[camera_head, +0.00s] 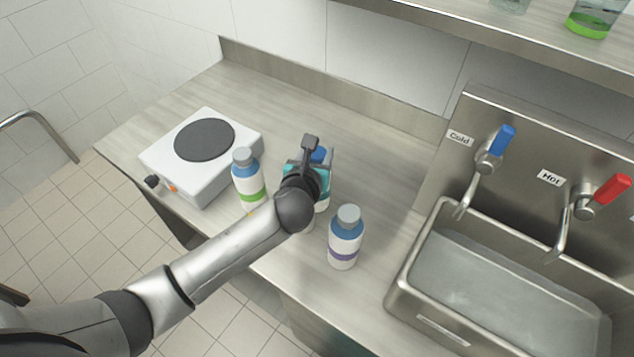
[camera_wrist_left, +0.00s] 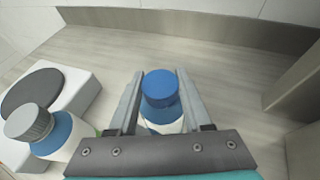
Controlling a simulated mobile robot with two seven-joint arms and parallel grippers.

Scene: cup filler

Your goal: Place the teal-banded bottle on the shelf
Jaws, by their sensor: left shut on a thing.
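My left gripper (camera_head: 318,158) is shut on a blue-capped white bottle (camera_head: 322,204), over or on the counter between two other bottles. In the left wrist view the held bottle (camera_wrist_left: 161,90) stands between the two fingers, its blue cap toward the camera. Its band is largely hidden by my gripper, whose body is also teal, so I cannot tell the band's colour surely. The metal shelf (camera_head: 440,22) runs along the wall at the upper right. My right gripper is not in view.
A green-banded bottle (camera_head: 248,178) stands just left of my gripper, a purple-banded bottle (camera_head: 345,240) to its lower right. A white hot plate (camera_head: 190,165) is at left, the sink (camera_head: 400,285) at right. A green-bottomed glass (camera_head: 592,20) is on the shelf.

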